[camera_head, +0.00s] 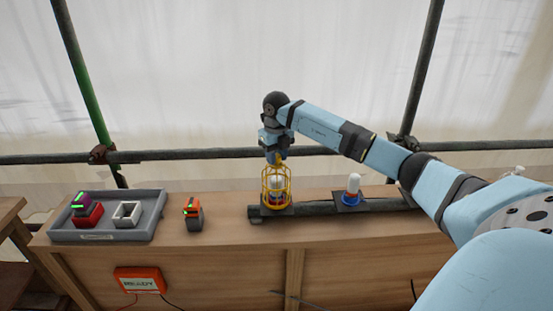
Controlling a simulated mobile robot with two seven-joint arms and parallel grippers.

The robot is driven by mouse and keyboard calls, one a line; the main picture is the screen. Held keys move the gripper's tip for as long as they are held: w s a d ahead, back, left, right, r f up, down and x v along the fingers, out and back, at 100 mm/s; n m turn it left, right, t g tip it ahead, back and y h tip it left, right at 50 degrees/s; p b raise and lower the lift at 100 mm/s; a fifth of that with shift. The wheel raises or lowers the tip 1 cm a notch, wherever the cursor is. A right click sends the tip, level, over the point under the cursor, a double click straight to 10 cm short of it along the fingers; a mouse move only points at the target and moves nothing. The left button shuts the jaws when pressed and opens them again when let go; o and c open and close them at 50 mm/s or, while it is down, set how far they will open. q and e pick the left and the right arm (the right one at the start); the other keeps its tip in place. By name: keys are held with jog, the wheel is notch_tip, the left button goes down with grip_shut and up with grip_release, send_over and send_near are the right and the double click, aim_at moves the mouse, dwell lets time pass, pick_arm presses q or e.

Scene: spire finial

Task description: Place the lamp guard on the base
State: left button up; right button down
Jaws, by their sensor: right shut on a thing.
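The lamp guard (265,188) is a yellow wire cage. It stands upright over a white lamp on a dark square base (285,211) at the middle of the wooden bench. I cannot tell whether its lower rim touches the base. My right gripper (277,158) points down from above and is shut on the top of the lamp guard. Its fingertips are small and partly hidden. A second base (341,207), with a white lamp and a blue ring, stands uncovered to the right. My left gripper is not in view.
A grey tray (150,232) at the left of the bench (215,240) holds a red holder with a purple-and-green block and an empty white holder (127,214). An orange-and-black device (193,213) stands beside it. Scaffold poles (190,154) run behind.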

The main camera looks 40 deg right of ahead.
jog(key=shift+f, duration=0.8)
jog(key=c, duration=0.8)
grip_release()
jog(key=shift+f, duration=0.15)
